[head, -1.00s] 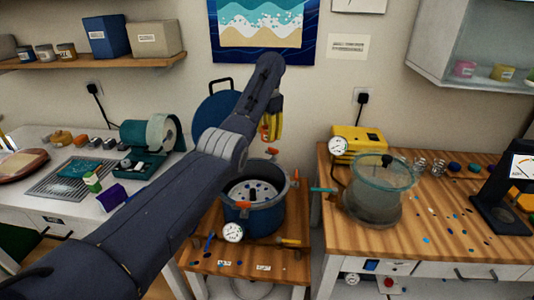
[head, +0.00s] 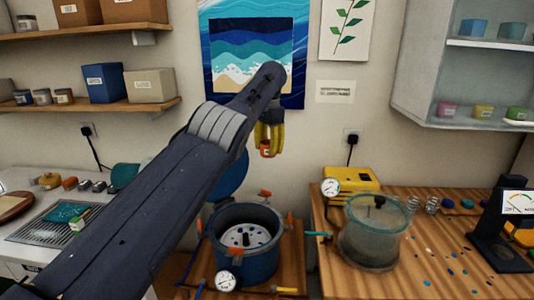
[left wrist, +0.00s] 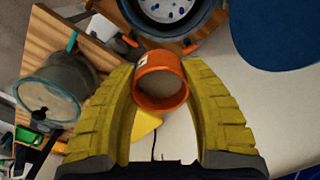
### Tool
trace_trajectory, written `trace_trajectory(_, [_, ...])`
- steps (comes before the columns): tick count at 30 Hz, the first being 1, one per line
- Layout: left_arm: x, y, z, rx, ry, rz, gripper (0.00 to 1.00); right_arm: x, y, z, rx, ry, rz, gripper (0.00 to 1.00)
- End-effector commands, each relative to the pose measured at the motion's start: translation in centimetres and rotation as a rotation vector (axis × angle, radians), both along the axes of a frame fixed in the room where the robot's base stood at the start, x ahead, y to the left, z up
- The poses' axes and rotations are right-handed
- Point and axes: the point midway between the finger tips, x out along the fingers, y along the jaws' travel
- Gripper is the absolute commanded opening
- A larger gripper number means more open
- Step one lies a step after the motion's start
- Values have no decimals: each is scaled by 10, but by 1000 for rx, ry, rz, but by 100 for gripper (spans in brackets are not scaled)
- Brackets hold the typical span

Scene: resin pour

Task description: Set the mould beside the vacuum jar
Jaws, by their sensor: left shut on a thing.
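My left gripper (head: 270,138) has yellow fingers and hangs in the air in front of the wall, above and behind the blue pot. It is shut on an orange, round, cup-shaped mould (head: 266,150) with a small pale label. In the left wrist view the mould (left wrist: 160,94) sits between the two curved fingers. The vacuum jar (head: 374,229) is a clear, lidded glass vessel on the right wooden bench, to the right of and below the gripper. It also shows in the left wrist view (left wrist: 58,92) at the left. My right gripper is out of view.
A blue pot (head: 247,255) with orange clamps and a gauge stands on a small wooden table. A yellow pump (head: 352,181) with a gauge stands behind the jar. The wooden bench (head: 425,262) has bare room right of the jar, with small scattered pieces. A wall cabinet (head: 468,80) hangs above.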

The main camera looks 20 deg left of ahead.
Motion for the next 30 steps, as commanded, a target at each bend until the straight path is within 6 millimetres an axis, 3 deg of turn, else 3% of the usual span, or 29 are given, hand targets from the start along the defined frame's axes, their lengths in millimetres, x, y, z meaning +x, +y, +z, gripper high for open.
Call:
trace_trajectory(15, [-8, -23, 27, -3, 8, 24, 13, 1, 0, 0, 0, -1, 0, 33])
trace_trajectory(30, [-15, -34, 36, -3, 7, 38, 13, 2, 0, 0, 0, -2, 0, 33])
